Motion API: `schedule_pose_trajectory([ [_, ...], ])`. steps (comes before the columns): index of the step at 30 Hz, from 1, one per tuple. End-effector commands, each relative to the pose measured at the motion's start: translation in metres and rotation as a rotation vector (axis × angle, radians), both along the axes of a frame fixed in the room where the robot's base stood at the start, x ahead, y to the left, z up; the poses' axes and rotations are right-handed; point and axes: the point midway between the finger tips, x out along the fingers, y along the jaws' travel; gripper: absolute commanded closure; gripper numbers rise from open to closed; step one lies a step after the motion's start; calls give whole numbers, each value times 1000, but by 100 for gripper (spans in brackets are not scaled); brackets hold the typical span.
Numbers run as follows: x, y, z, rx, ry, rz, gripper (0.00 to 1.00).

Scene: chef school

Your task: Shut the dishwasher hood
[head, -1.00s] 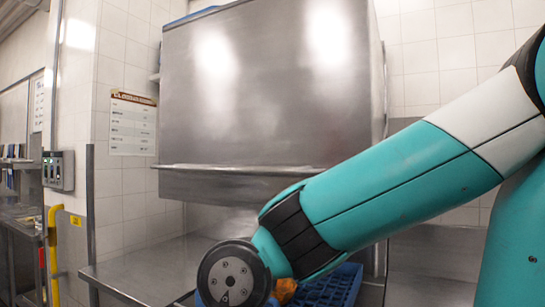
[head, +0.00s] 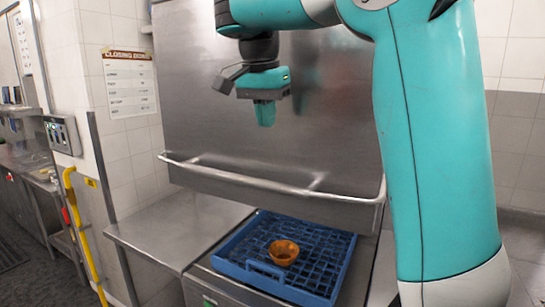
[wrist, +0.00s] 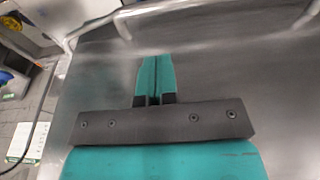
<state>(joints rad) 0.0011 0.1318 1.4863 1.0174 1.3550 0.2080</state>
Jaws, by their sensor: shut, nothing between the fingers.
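The steel dishwasher hood (head: 330,130) is raised above the counter, with a gap between its lower edge and the blue rack. Its long handle bar (head: 245,180) runs across the front near the bottom edge. The handle bar also shows at the top of the wrist view (wrist: 190,8). My gripper (head: 265,115) is in front of the hood's face, above the handle and apart from it, pointing down. In the wrist view my gripper's fingers (wrist: 154,75) are together with nothing between them.
A blue dish rack (head: 225,262) holding an orange-brown bowl (head: 284,252) sits below the hood. A steel counter (head: 170,232) lies to the left. A yellow pipe (head: 80,230) and a wall control box (head: 62,135) stand farther left.

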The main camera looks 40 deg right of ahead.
Motion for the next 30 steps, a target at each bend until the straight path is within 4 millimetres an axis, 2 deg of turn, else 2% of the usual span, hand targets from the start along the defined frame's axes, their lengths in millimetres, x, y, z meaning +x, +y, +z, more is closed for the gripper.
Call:
schedule_pose_trajectory([
  [16,5,-19,-104,0,1,-3,100],
  [24,8,-25,-131,-1,0,-1,100],
  [30,9,-26,-135,-1,-1,-1,100],
])
